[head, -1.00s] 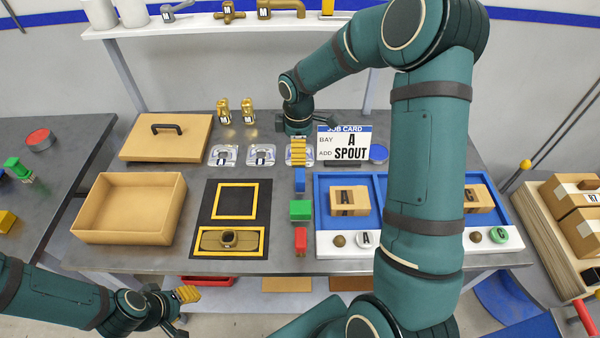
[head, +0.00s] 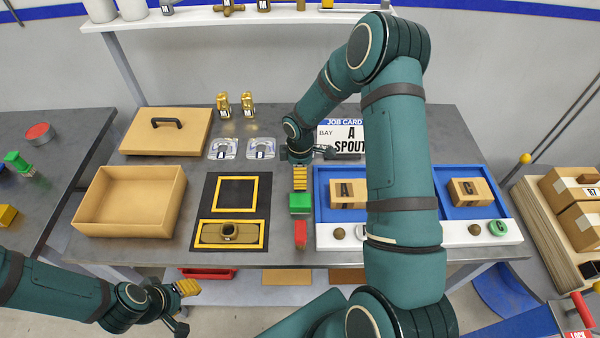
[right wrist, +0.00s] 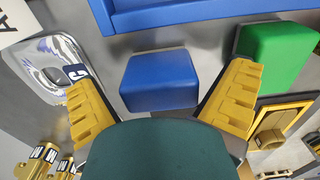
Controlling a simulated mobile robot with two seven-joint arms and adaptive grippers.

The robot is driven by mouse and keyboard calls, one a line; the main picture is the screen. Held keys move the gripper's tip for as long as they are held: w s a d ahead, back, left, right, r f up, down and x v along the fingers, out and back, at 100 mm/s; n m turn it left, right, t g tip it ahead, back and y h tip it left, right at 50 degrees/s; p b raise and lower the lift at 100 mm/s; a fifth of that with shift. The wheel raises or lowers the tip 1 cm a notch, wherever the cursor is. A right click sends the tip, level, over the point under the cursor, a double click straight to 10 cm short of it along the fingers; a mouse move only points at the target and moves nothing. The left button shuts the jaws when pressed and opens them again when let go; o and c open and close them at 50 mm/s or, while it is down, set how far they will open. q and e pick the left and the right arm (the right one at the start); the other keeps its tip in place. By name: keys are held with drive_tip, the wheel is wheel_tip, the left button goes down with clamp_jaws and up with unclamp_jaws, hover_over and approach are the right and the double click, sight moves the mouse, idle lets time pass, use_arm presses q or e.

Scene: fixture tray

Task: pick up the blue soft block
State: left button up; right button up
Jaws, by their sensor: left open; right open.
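The blue soft block (right wrist: 160,80) sits on the grey table in the right wrist view, between the two yellow fingers of my right gripper with a gap on each side. My right gripper (head: 300,178) is open and points down, just behind the green block (head: 300,203); in the head view it hides the blue block. The green block also shows at the right of the right wrist view (right wrist: 278,55). My left gripper (head: 184,303) is open and empty in front of the table, at the lower left of the head view.
A red block (head: 301,234) lies in front of the green one. A blue tray (head: 320,185) is close on the right, a black mat with yellow frames (head: 208,192) on the left.

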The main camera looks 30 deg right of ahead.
drive_tip(key=shift+f, duration=0.15)
drive_tip(key=c, duration=1.3)
drive_tip(key=shift+o, duration=0.2)
wheel_tip(320, 180, up, 10)
drive_tip(key=shift+r, duration=0.1)
